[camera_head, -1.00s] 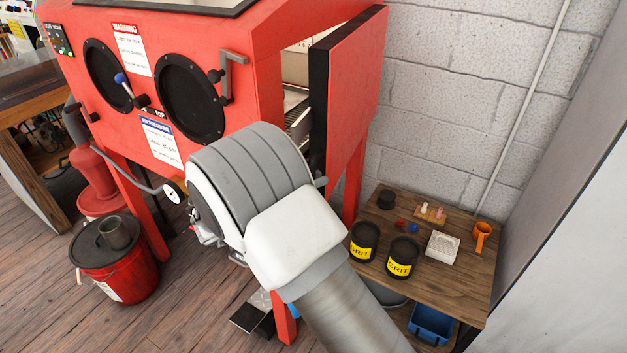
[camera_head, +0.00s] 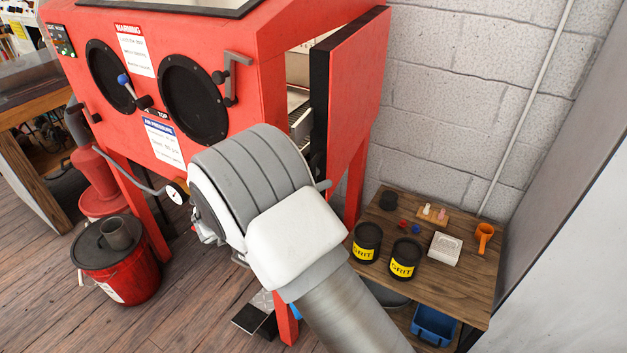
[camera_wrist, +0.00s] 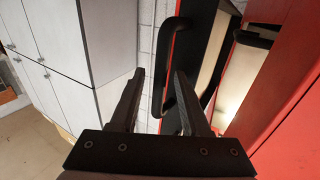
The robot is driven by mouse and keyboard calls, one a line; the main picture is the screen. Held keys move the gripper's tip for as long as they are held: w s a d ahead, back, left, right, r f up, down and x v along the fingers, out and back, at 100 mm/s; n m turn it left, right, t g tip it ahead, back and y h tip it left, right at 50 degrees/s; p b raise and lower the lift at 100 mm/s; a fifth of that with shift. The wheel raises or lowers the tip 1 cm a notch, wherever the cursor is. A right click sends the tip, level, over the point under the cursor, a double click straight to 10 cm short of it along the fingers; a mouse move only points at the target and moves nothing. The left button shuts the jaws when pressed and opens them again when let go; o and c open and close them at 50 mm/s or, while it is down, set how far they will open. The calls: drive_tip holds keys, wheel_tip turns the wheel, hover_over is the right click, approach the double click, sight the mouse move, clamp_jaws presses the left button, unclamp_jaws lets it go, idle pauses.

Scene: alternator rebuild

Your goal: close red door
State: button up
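The red door (camera_head: 356,82) stands ajar on the right side of the red blasting cabinet (camera_head: 250,103). Its black inner edge faces the head camera, and a gap to the cabinet interior shows. In the wrist view the door (camera_wrist: 204,45) is seen with a black bar handle (camera_wrist: 170,75). My gripper (camera_wrist: 158,76) is open and empty, its two dark fingers apart. The handle shows between and just beyond the fingertips; I cannot tell whether they touch it. In the head view my arm hides the gripper and the lower front of the cabinet's right end.
A red bucket (camera_head: 118,270) stands on the floor at left. Grey cabinets (camera_wrist: 60,50) show in the wrist view.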

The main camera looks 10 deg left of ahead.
drive_tip(key=shift+a, duration=0.1)
drive_tip(key=v, duration=1.7)
drive_tip(key=shift+s+a, duration=0.1)
